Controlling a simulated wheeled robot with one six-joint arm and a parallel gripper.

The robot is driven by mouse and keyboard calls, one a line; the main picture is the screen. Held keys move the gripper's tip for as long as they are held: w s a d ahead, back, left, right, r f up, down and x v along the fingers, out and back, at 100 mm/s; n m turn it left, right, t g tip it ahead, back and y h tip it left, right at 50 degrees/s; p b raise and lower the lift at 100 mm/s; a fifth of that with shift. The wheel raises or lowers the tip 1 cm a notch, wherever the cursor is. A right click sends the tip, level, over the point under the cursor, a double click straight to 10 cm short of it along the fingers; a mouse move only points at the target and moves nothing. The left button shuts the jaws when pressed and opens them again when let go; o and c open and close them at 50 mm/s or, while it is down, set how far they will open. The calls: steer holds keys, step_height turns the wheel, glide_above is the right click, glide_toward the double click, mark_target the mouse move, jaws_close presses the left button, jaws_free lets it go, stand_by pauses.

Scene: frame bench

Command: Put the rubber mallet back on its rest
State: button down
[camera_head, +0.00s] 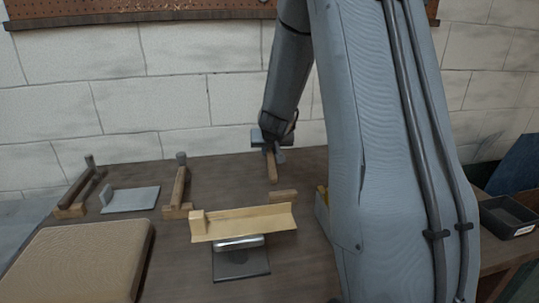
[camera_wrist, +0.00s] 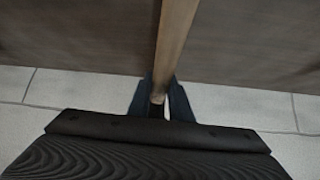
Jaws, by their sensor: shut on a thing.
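My gripper (camera_head: 273,153) is over the far part of the bench, partly behind my arm. It is shut on a wooden handle (camera_head: 272,168), which I take to be the rubber mallet's. In the wrist view, the handle (camera_wrist: 174,35) runs up the picture from between the dark fingers (camera_wrist: 160,100). The mallet's head does not show clearly in either view. A pale wooden trough-like piece (camera_head: 245,222) stands nearer the front on the bench; I cannot tell whether it is the rest.
Two wooden bars with grey knobs (camera_head: 76,190) (camera_head: 178,190) and a grey plate (camera_head: 131,199) are at the left. A tan padded block (camera_head: 80,262) fills the front left. A dark plate (camera_head: 240,265) lies at the front. A black bin (camera_head: 508,216) is far right.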

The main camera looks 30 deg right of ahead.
step_height(320, 180, up, 7)
steer(key=p, duration=0.5)
steer(key=shift+s+r+p, duration=0.15)
steer(key=shift+r+p, duration=0.2)
steer(key=shift+p, duration=0.2)
steer(key=shift+s+a+r+p, duration=0.15)
steer(key=shift+s+p, duration=0.1)
steer(key=shift+p, duration=0.3)
steer(key=r+n+g+y+p, duration=0.1)
steer(key=g+p, duration=0.1)
steer(key=p, duration=0.6)
glide_above(274, 164)
steer(key=w, duration=0.1)
steer(key=shift+w+d, duration=0.2)
steer(key=shift+s+a+y+p, duration=0.15)
steer(key=shift+s+y+p, duration=0.15)
steer(key=shift+s+p, duration=0.2)
steer(key=shift+f, duration=0.25)
step_height(274, 164, down, 10)
steer(key=b, duration=1.2)
steer(key=shift+r+b, duration=0.15)
steer(key=shift+b, duration=0.15)
steer(key=c, duration=1.6)
jaws_free()
steer(key=shift+s, duration=0.1)
